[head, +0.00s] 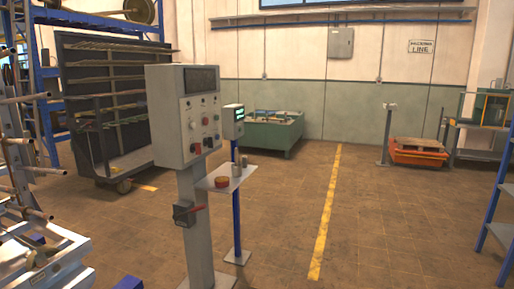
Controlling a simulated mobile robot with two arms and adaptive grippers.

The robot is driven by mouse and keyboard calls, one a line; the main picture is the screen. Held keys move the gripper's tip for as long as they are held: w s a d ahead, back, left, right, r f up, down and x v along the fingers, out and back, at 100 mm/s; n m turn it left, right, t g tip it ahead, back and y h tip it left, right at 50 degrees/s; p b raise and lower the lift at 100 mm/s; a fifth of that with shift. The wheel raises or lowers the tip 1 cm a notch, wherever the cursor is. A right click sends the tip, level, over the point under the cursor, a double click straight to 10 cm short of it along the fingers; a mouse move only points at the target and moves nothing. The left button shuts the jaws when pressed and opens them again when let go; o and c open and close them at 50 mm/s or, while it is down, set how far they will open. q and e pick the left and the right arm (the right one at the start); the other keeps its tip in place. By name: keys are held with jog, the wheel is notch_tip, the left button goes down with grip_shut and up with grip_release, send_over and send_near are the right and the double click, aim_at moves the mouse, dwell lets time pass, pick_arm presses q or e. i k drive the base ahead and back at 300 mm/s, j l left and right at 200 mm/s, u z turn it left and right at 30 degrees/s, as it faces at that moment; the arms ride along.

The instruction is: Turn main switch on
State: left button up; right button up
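A grey control panel (185,115) stands upright on a grey post (194,235) left of centre. Its front has a dark display (201,80), several small buttons and knobs, and a red one (195,148) low on the face. A dark switch box (184,216) with a red handle (192,209) is fixed to the post below the panel. The handle sticks out to the right, close to level. I cannot tell which control is the main switch. Neither of my grippers is in view.
A small shelf (227,177) with a red round item (222,182) and a smaller device (234,121) on a blue post stand just right of the panel. A wheeled rack (104,100) is behind left. Tiled floor with a yellow line (325,215) lies open to the right.

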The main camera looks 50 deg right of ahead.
aim_at(196, 147)
jog(key=z, duration=1.2)
jog(key=i+l, duration=0.4)
